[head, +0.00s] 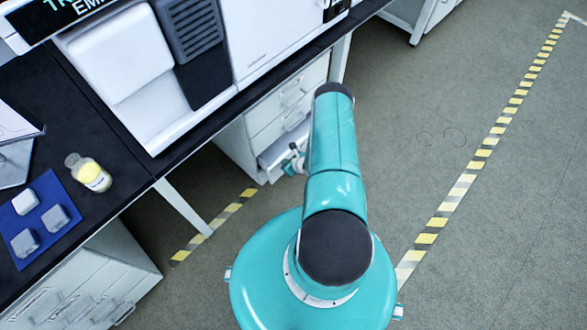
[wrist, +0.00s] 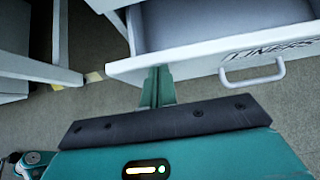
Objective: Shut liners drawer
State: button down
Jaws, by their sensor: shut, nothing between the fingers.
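The liners drawer (wrist: 205,62) is white and stands open in the wrist view, its grey inside showing behind the front panel. Its front bears the label "LINERS" and a white bar handle (wrist: 253,75) right of centre. My gripper (wrist: 157,76) is shut and empty. Its fingertips are at the left part of the drawer front, left of the handle; I cannot tell whether they touch it. In the head view the open drawer (head: 277,152) is the lowest of the cabinet under the bench, partly hidden by my arm, with my gripper (head: 294,161) beside it.
Closed drawers (head: 278,113) sit above the open one. A bench leg (head: 184,207) stands to the left. The dark bench top (head: 95,130) holds a bottle (head: 88,173) and a blue mat (head: 22,239) with grey blocks. Open floor (head: 430,110) lies to the right.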

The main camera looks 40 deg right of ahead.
jog(key=shift+w+a, duration=0.15)
jog(key=shift+w, duration=1.05)
jog(key=shift+w+a, duration=0.1)
jog(key=shift+w, duration=1.05)
jog(key=shift+s+d, duration=0.1)
jog(key=shift+s, duration=0.05)
